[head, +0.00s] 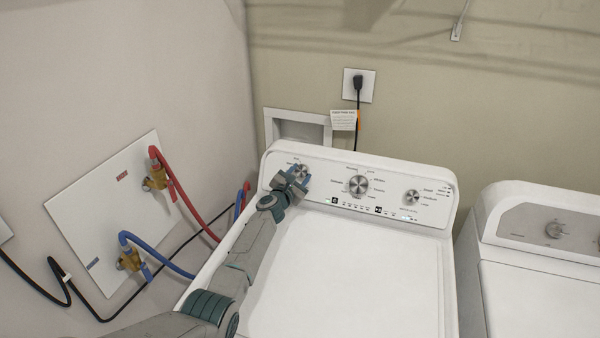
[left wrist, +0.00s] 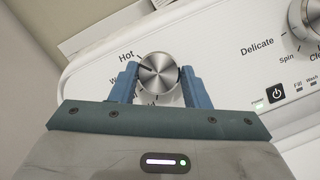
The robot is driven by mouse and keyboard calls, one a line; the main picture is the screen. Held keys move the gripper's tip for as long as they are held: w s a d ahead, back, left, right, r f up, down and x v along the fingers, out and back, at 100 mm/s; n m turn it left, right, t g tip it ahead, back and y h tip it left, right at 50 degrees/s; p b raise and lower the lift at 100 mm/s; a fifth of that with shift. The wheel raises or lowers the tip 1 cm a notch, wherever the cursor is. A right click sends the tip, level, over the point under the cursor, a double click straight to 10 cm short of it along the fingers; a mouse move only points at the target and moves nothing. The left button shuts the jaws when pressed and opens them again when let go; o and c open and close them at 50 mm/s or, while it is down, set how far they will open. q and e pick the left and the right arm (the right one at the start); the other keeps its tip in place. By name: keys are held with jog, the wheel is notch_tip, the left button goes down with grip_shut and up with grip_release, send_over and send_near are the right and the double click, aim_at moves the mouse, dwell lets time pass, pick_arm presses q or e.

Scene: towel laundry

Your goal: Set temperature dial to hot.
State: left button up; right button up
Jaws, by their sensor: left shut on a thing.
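The temperature dial (left wrist: 158,72) is the round silver knob at the left end of the washer's control panel; it also shows in the head view (head: 301,171), partly covered by my gripper. My left gripper (head: 294,178) is shut on this dial, with one blue finger on each side of it in the left wrist view. A dark mark on the dial's face points up and left, toward the printed "Hot" label (left wrist: 126,56). Some of the lower labels are hidden behind the fingers. My right gripper is not in view.
The white washer (head: 350,270) has a larger middle knob (head: 358,185) and a right knob (head: 411,196). A second machine (head: 540,240) stands to the right. Red (head: 190,200) and blue (head: 150,250) hoses run from the wall at left.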

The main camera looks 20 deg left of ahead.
pick_arm(q)
jog(key=shift+a+m+h, duration=0.1)
jog(key=shift+m+h, duration=0.5)
jog(key=shift+m, duration=0.9)
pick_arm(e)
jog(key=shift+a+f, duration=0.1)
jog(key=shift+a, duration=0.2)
pick_arm(q)
jog(key=shift+g, duration=0.3)
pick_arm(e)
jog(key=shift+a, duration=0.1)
pick_arm(q)
jog(key=o, duration=1)
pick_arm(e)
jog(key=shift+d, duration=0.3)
